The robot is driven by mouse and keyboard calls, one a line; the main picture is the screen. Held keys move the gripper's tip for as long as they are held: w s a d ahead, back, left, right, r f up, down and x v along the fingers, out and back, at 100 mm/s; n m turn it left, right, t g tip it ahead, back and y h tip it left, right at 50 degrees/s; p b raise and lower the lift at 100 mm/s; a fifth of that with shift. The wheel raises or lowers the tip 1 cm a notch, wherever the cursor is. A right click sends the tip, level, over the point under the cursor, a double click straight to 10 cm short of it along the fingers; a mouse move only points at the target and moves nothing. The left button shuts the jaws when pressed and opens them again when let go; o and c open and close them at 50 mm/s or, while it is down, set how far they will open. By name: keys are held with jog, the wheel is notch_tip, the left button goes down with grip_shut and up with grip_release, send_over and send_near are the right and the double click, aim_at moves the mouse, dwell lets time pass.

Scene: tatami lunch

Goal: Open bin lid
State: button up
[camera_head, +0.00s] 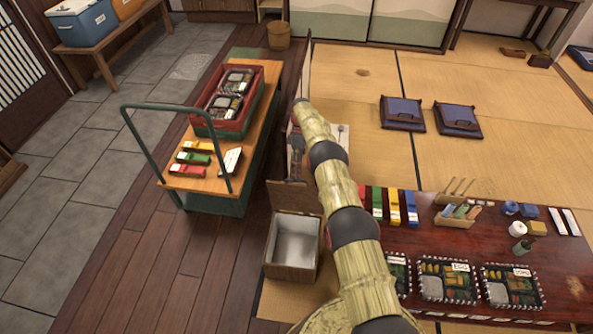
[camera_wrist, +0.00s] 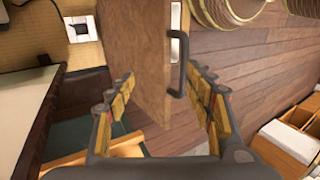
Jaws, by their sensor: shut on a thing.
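The bin (camera_head: 290,272) stands on the floor left of the low table in the head view. It is a brown box with a pale interior, and its top is open. Its brown lid (camera_head: 291,196) stands raised at the back edge, partly hidden by my arm. In the wrist view the lid shows as a wooden panel (camera_wrist: 140,60) with a dark bar handle (camera_wrist: 177,65) on its right side. In the head view my arm hides the gripper.
A green cart (camera_head: 180,198) with a red crate (camera_head: 251,113) stands left of the bin. The low table (camera_head: 440,215) with lunch boxes and bottles is on the right. Two cushions (camera_head: 402,113) lie on the tatami. Wooden floor (camera_head: 150,270) is clear at front left.

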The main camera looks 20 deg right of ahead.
jog(key=shift+s+f, duration=0.15)
jog(key=shift+f, duration=0.35)
jog(key=shift+r, duration=0.5)
jog(key=shift+c, duration=0.6)
notch_tip(320, 180, up, 10)
